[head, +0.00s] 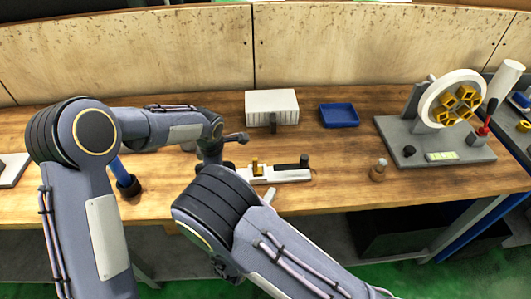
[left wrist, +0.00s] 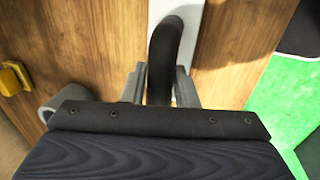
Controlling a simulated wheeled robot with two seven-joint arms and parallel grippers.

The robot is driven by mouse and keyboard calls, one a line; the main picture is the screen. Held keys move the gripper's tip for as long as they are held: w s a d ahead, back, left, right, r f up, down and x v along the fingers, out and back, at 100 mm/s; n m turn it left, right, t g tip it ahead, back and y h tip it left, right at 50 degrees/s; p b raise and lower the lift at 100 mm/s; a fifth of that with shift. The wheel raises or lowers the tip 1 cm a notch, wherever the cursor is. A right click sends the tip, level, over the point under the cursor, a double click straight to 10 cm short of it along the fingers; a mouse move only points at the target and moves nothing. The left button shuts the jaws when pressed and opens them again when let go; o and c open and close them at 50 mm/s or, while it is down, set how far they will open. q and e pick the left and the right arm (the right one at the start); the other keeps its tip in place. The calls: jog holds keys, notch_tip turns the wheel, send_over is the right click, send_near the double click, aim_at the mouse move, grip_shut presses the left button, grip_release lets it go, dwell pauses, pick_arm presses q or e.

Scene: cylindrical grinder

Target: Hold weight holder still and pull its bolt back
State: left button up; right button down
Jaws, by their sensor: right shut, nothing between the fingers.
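The weight holder (head: 284,175) is a pale, long piece lying near the bench's front edge in the head view. It bears a small yellow upright part (head: 257,168) and a black knob (head: 304,160) at its right end. In the left wrist view my left gripper (left wrist: 164,88) has its fingers against both sides of a black curved handle (left wrist: 166,45), over a pale strip. In the head view my left gripper's fingers are hidden among the arms.
A white box (head: 272,104) and a blue tray (head: 339,115) stand behind the holder. A small brown-and-grey piece (head: 378,170) stands to its right. A grey machine with a yellow-fitted wheel (head: 452,98) is at far right.

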pick_arm(q)
jog(key=o, duration=0.4)
notch_tip(320, 180, up, 12)
jog(key=s, duration=0.2)
jog(key=shift+s, duration=0.2)
jog(key=shift+f, duration=0.1)
pick_arm(e)
jog(key=shift+d, duration=0.1)
